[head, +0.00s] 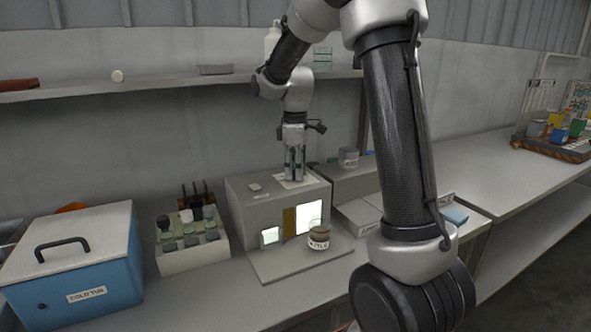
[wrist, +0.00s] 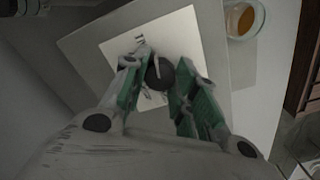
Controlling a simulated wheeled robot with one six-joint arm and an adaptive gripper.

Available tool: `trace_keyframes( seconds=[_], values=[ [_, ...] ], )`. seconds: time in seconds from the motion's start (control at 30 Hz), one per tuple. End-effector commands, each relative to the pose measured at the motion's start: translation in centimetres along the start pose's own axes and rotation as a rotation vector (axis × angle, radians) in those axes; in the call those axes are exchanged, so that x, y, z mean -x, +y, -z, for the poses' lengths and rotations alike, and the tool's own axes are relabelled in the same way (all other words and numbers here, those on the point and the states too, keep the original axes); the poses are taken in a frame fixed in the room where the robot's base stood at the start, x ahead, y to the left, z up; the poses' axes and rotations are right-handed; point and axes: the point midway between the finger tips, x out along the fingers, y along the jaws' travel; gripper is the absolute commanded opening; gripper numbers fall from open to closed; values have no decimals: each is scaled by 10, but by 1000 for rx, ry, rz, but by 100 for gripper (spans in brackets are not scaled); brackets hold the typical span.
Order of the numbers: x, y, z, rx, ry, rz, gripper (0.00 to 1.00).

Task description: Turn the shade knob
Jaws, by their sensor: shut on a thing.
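The shade knob (wrist: 160,72) is a dark round knob with a pale pointer line, on a white marked plate (wrist: 118,48) in the wrist view. The plate lies on top of a grey box (head: 262,208) with lit windows in the head view. My gripper (wrist: 161,80) points down over the box top, its green-padded fingers closed around the knob, one on each side. In the head view my gripper (head: 294,178) hides the knob. The pointer line aims toward the top of the wrist picture, slightly left.
A blue cold tub (head: 105,285) and a rack of vials (head: 190,262) stand to the left. A shelf (head: 150,85) runs above.

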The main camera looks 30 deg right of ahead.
Motion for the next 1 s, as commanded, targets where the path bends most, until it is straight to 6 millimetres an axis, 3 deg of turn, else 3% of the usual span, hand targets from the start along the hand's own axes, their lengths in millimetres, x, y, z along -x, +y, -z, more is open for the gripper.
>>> trace_keyframes(
  seconds=[0.27, 1.0],
  values=[
    [0, 0, 0, -111, -2, -1, 4],
    [1, 0, 1, -621, -12, -1, 4]
  ],
)
